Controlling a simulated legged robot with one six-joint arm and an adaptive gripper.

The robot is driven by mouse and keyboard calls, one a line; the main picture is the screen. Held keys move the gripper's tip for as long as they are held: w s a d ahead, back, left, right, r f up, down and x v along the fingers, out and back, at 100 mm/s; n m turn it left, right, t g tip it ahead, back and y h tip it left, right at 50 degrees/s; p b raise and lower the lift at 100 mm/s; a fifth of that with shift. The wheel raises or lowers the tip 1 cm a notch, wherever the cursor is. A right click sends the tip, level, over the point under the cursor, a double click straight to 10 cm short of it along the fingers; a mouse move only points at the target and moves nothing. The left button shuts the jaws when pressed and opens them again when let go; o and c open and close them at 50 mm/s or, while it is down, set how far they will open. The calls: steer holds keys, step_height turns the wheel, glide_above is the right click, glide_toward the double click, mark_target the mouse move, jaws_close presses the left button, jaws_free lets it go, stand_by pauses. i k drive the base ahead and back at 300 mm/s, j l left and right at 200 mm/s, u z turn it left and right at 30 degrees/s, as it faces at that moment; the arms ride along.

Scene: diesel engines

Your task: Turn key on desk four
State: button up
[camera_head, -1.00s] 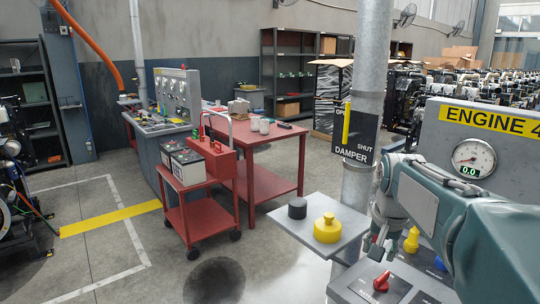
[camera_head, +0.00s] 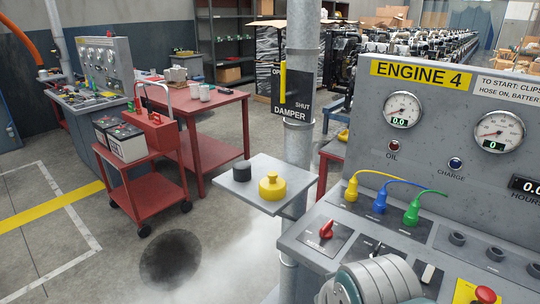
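The desk four panel (camera_head: 440,110) stands at the right under a yellow ENGINE 4 label (camera_head: 421,75). On its sloped desk top, a red rotary switch (camera_head: 326,229) sits on a dark plate at the left. A small dark fitting (camera_head: 376,249) shows to its right, partly hidden by my arm; I cannot tell if it is the key. The rounded grey end of my arm (camera_head: 375,285) is low in front of the desk. My gripper's fingers cannot be made out, nor whether they hold anything.
Yellow, blue and green plugs stand on the desk top, the green one (camera_head: 411,214) rightmost. A red stop button (camera_head: 485,295) is at the lower right. A small shelf with a yellow knob (camera_head: 271,186) juts out by the grey post (camera_head: 300,150). A red cart (camera_head: 150,190) stands left.

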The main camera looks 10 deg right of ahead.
mark_target(377, 249)
steer(key=z, duration=1)
steer(key=i+j+z, duration=0.1)
steer(key=i+j, duration=0.1)
steer(key=i, duration=0.05)
